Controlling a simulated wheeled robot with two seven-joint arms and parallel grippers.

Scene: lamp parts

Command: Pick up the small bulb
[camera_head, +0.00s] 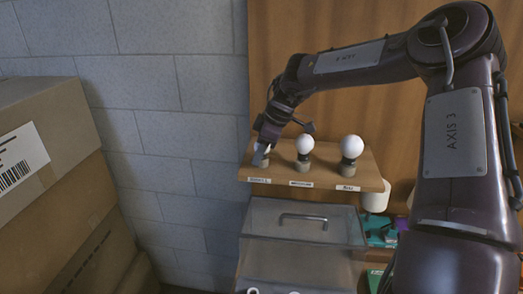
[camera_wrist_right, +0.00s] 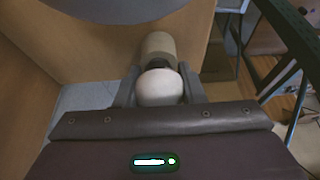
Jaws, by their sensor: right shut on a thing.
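My right gripper (camera_head: 261,157) reaches down at the left end of a wooden shelf (camera_head: 330,174). In the wrist view my right gripper (camera_wrist_right: 160,95) is shut on the small bulb, with one finger on each side of it. The small bulb (camera_wrist_right: 159,87) shows as a pale round glass. A round wooden holder (camera_wrist_right: 158,45) is just beyond it; I cannot tell whether the bulb still sits in it. In the head view the gripper mostly hides this bulb. My left gripper is not in view.
A medium bulb (camera_head: 304,144) and a large bulb (camera_head: 352,147) stand upright in holders to the right on the shelf. Below is a clear-lidded box (camera_head: 303,239) with a handle. Cardboard boxes (camera_head: 50,160) are stacked at the left. A wooden panel (camera_head: 290,50) is behind.

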